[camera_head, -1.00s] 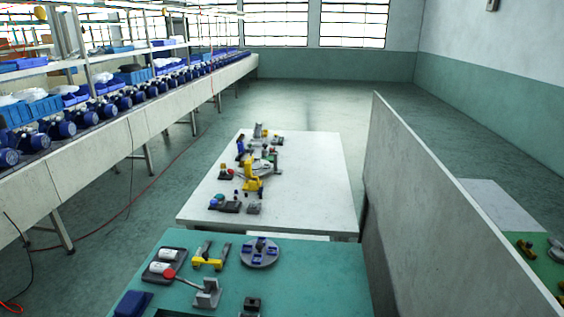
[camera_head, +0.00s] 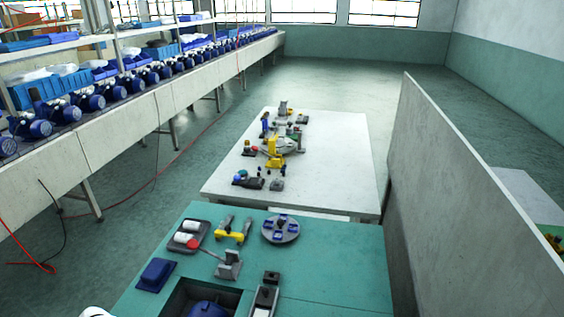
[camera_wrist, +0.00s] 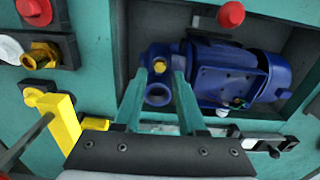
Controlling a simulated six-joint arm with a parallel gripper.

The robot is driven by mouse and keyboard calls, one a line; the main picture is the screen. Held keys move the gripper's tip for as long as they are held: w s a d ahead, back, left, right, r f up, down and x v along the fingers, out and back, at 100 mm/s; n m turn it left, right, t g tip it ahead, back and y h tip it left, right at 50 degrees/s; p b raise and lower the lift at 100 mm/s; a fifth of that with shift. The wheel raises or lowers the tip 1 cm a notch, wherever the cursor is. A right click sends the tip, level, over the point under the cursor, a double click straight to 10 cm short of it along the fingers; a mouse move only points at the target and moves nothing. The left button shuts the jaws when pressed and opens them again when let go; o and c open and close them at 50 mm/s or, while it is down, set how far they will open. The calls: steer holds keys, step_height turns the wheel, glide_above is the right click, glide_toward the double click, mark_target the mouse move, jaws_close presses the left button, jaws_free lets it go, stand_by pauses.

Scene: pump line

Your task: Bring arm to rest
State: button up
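My gripper (camera_wrist: 158,98) shows in the wrist view with its two fingers apart. Nothing is clearly held between them. A blue pump (camera_wrist: 235,78) lies beyond the fingertips in a dark recess, and its round port end shows between the fingers. The same recess with the blue pump (camera_head: 207,308) is at the bottom edge of the head view, partly cut off. The gripper is not seen in the head view; only a small white rounded part, likely of my arm, shows at the bottom left.
The teal bench (camera_head: 330,262) carries a dark tray with white cylinders (camera_head: 188,236), a yellow bracket (camera_head: 233,232), a round grey disc (camera_head: 281,229) and a blue block (camera_head: 156,274). A tall grey partition (camera_head: 455,205) stands on the right. The bench's right side is bare.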

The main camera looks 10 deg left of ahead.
steer(key=shift+r, duration=0.95)
steer(key=shift+w+d+r, duration=0.15)
steer(key=shift+w, duration=0.05)
steer(key=w+d+r+n, duration=0.35)
steer(key=d+r, duration=0.35)
steer(key=d, duration=0.5)
steer(key=w+d+r+n, duration=0.2)
steer(key=w+d+r, duration=0.2)
steer(key=d+r, duration=0.55)
steer(key=s+d+n+y, duration=0.1)
steer(key=s+d+n, duration=0.2)
steer(key=s+d, duration=0.3)
steer(key=s+d+n, duration=0.3)
steer(key=s+d, duration=0.4)
steer(key=d, duration=0.4)
steer(key=shift+d+f+n+y, duration=0.25)
steer(key=shift+f+n+y, duration=0.1)
steer(key=shift+f+y, duration=0.1)
